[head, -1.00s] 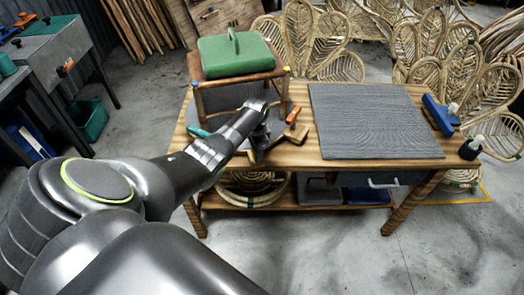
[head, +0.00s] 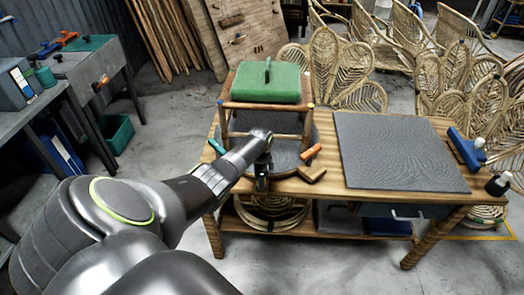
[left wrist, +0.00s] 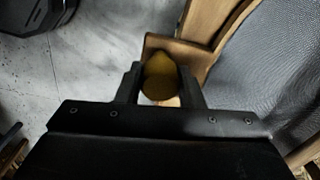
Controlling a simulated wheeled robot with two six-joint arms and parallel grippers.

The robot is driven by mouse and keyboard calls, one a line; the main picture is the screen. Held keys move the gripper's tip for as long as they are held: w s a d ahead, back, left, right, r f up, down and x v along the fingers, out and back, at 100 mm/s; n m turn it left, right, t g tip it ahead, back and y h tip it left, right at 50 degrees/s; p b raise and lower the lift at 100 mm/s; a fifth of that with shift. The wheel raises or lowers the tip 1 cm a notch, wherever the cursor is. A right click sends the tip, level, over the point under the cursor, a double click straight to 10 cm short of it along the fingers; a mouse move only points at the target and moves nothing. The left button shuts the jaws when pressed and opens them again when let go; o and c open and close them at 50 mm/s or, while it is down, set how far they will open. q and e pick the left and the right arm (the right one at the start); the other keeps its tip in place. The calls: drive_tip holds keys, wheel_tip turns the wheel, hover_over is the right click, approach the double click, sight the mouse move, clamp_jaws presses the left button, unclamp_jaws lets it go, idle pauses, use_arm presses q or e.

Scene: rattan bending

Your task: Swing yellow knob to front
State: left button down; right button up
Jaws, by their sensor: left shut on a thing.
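The yellow knob (left wrist: 160,82) sits between the two fingers of my left gripper (left wrist: 161,88) in the left wrist view, and the gripper is shut on it. In the head view my left gripper (head: 262,183) is at the front edge of the round grey turntable (head: 232,158), and it hides the knob there. A wooden stool frame (head: 265,106) with a green cushion (head: 266,84) stands on the turntable. Its front rail faces me, nearly level. My right gripper is in neither view.
The wooden table (head: 327,188) carries a grey mat (head: 400,152) on the right. A mallet (head: 312,173), an orange-handled tool (head: 311,152) and a teal-handled tool (head: 216,147) lie close around the turntable. A blue tool (head: 467,148) and dark bottle (head: 497,185) are at the right end.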

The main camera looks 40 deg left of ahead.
use_arm(q)
drive_tip(key=c, duration=1)
unclamp_jaws()
drive_tip(key=shift+o, duration=0.2)
drive_tip(key=shift+r, duration=0.1)
drive_tip(key=shift+r, duration=0.25)
wheel_tip(320, 180, up, 17)
drive_tip(key=shift+b, duration=0.4)
drive_tip(key=shift+f, duration=0.2)
